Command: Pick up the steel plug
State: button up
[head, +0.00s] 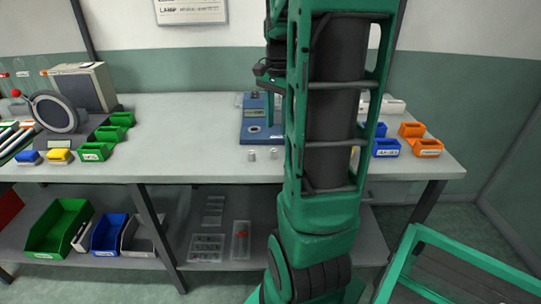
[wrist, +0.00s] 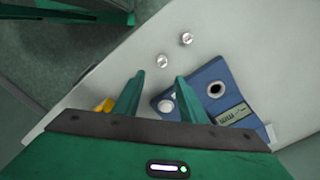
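Two small silvery cylinders stand apart on the grey bench top, in front of the blue device; either could be the steel plug, and I cannot tell which. In the head view one is at the left (head: 250,156) and one at the right (head: 273,154). In the wrist view they show as a nearer cylinder (wrist: 162,61) and a farther cylinder (wrist: 186,39). My gripper (wrist: 159,76) is open, with nothing between its two green fingers. The nearer cylinder shows just beyond the fingertips. In the head view my arm hides most of the gripper.
The blue device (wrist: 204,88) has a dark round hole and a small display. Orange bins (head: 428,148) and blue bins (head: 385,148) stand to the right. Green bins (head: 95,151) and a round magnifier (head: 54,112) stand to the left. Bench between is clear.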

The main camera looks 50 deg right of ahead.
aim_at(273, 150)
jog(key=f, duration=0.9)
jog(key=shift+w+a+f, duration=0.15)
jog(key=shift+w+a, duration=0.15)
jog(key=shift+a, duration=0.1)
grip_shut()
